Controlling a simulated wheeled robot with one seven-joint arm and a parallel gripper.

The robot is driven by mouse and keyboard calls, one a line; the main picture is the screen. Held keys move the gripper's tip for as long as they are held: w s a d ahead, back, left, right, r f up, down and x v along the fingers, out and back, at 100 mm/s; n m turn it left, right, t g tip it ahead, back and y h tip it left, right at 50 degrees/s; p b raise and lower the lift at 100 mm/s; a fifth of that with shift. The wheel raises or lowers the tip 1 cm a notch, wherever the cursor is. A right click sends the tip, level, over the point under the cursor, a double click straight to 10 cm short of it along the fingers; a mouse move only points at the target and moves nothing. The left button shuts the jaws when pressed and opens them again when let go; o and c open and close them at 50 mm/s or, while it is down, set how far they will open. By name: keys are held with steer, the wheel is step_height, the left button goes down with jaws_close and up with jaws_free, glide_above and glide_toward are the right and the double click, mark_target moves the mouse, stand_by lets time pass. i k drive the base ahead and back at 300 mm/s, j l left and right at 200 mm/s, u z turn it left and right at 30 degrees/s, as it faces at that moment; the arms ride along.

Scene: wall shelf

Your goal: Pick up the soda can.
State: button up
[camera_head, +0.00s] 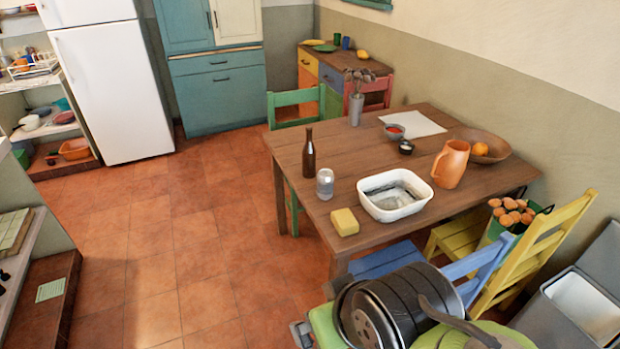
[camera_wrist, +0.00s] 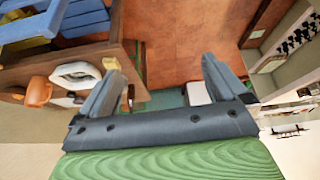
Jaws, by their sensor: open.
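A silver-grey soda can (camera_head: 325,184) stands upright on the wooden table (camera_head: 300,208), near its left edge. It is between a brown bottle (camera_head: 309,154) and a yellow sponge-like block (camera_head: 344,222), with a white basin to its right. My gripper (camera_wrist: 160,85) shows in the wrist view with its two fingers wide apart and nothing between them. It is well away from the table. In the head view my arm covers the bottom middle, and the fingertips cannot be made out there. I cannot make out the can clearly in the wrist view.
The white basin (camera_head: 428,192), an orange pitcher (camera_head: 451,165), a wooden bowl (camera_head: 497,150) and a vase (camera_head: 355,110) stand on the table. Blue (camera_head: 385,260) and yellow (camera_head: 465,238) chairs block its near side. Open tiled floor (camera_head: 190,225) lies to the left.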

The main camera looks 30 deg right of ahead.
mark_target(324, 180)
steer(key=i+j+z, duration=0.15)
steer(key=i, duration=0.35)
steer(key=i+j+z, duration=0.15)
steer(key=i, duration=0.3)
steer(key=i+l, duration=0.15)
steer(key=i+z, duration=0.05)
steer(key=i, duration=0.05)
